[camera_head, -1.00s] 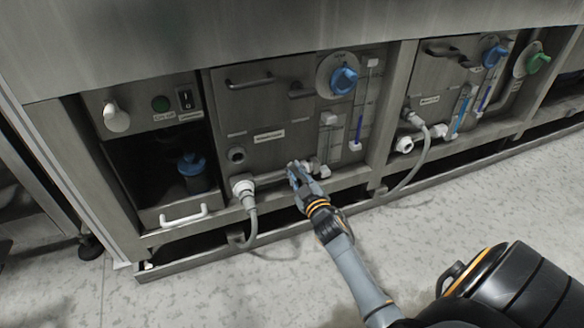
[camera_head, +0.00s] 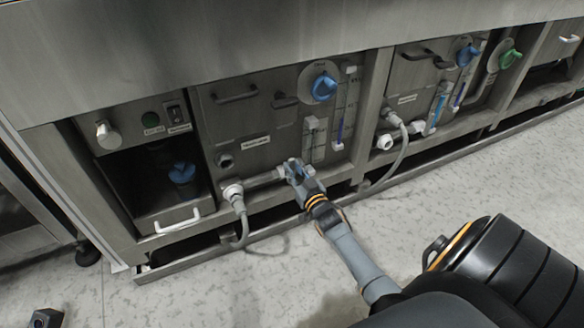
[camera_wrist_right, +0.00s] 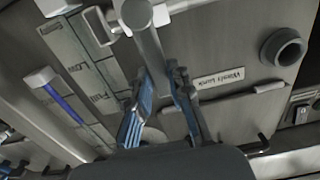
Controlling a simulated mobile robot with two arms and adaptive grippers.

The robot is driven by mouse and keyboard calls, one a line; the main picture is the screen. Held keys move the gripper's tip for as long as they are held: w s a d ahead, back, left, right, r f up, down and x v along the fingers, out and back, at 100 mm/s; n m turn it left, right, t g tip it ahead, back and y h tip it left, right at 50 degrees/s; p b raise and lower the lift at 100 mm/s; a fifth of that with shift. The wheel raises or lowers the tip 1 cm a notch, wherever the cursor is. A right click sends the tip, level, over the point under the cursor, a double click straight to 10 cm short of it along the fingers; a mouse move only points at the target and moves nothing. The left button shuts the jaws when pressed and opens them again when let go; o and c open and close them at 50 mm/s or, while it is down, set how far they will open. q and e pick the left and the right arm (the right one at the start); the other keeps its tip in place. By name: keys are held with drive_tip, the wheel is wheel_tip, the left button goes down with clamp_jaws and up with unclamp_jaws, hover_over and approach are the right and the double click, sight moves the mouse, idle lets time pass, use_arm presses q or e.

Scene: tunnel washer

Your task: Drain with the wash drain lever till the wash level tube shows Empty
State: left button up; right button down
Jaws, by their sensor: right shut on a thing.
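My right gripper (camera_head: 294,169) is at the drain pipe low on the wash tank panel (camera_head: 240,125). In the right wrist view, its blue-grey fingers (camera_wrist_right: 161,82) are shut on the wash drain lever (camera_wrist_right: 148,42), a grey bar running up between them. The fingers hide its gripped end. The wash level tube (camera_head: 341,128) stands upright to the right, with blue in its lower part. It also shows at the left of the wrist view (camera_wrist_right: 66,106), near a scale plate (camera_wrist_right: 82,68) reading Low and Full. My left gripper is not in view.
A hose with a white fitting (camera_head: 232,193) hangs left of the gripper. A blue knob (camera_head: 323,87) sits above it on the panel. A second panel with its own tubes and hose (camera_head: 402,150) stands to the right.

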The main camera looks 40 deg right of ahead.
idle(0.4)
drive_tip(key=c, duration=1.2)
unclamp_jaws()
drive_tip(key=v, duration=1.2)
